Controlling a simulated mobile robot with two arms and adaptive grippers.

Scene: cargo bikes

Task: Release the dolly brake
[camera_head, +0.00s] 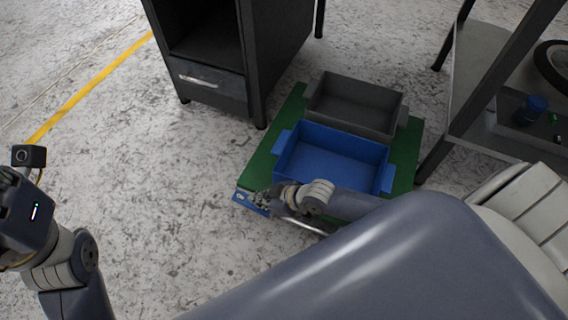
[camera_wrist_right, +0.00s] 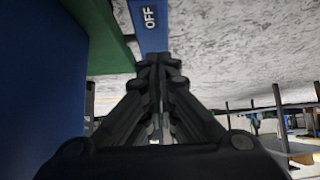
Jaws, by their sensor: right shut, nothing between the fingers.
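The green dolly (camera_head: 262,163) stands on the floor, carrying a blue bin and a grey bin. Its blue brake pedal (camera_head: 246,203) sticks out at the near left corner. In the right wrist view the pedal (camera_wrist_right: 150,30) bears the word "OFF". My right gripper (camera_head: 262,199) is shut and empty at the pedal. In the right wrist view its closed fingertips (camera_wrist_right: 158,62) overlap the pedal's near end; I cannot tell whether they touch it. My left arm shows at the left edge of the head view, but its fingers are not visible.
The blue bin (camera_head: 290,160) and grey bin (camera_head: 312,100) sit on the dolly. A dark cabinet (camera_head: 285,50) stands behind it to the left. A metal workbench frame (camera_head: 452,100) stands close on the right. The floor left of the dolly is clear, with a yellow line (camera_head: 85,83).

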